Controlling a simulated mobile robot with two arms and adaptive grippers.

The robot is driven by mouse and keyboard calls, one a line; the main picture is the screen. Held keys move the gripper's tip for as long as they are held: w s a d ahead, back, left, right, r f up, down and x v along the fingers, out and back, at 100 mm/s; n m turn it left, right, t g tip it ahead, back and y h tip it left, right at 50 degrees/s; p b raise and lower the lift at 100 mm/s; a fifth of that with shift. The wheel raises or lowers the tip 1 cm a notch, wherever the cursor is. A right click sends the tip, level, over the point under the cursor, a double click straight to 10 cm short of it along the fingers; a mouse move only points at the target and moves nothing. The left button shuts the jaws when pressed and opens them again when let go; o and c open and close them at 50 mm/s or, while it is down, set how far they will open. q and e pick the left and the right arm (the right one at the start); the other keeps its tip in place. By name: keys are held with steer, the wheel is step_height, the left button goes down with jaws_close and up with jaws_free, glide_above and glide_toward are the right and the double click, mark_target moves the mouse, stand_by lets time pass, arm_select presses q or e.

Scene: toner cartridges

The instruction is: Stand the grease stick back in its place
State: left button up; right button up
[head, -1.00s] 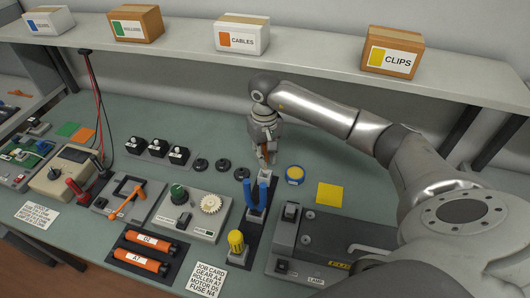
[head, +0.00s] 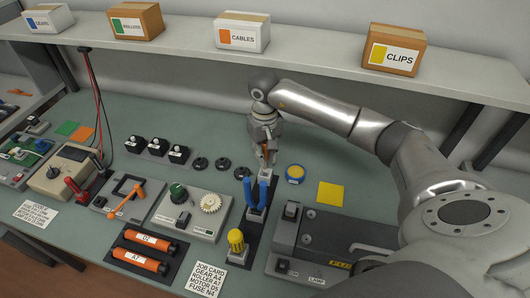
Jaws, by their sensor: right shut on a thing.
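My right gripper (head: 267,150) is shut on a slim orange stick, which I take to be the grease stick (head: 271,157). It holds the stick roughly upright over the far end of a dark tool strip (head: 247,229). A grey holder block (head: 269,174) stands just under the fingers. The fingers hide much of the stick, and I cannot tell whether its lower end is inside the holder. Blue-handled pliers (head: 258,192) stand in the middle holder and a yellow-handled tool (head: 236,241) in the near one. My left gripper is not in view.
A blue and yellow round tin (head: 295,174) and a yellow pad (head: 330,194) lie right of the strip. Black rings (head: 222,165) lie left. A grey lamp unit (head: 330,246) stands at near right. A shelf with boxes (head: 393,48) runs behind.

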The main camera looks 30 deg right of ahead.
steer(key=shift+f+b, duration=2.05)
steer(key=shift+f, duration=0.15)
steer(key=shift+b, duration=0.3)
steer(key=shift+f+b, duration=0.75)
stand_by(0.4)
steer(key=o, duration=0.9)
step_height(320, 180, up, 12)
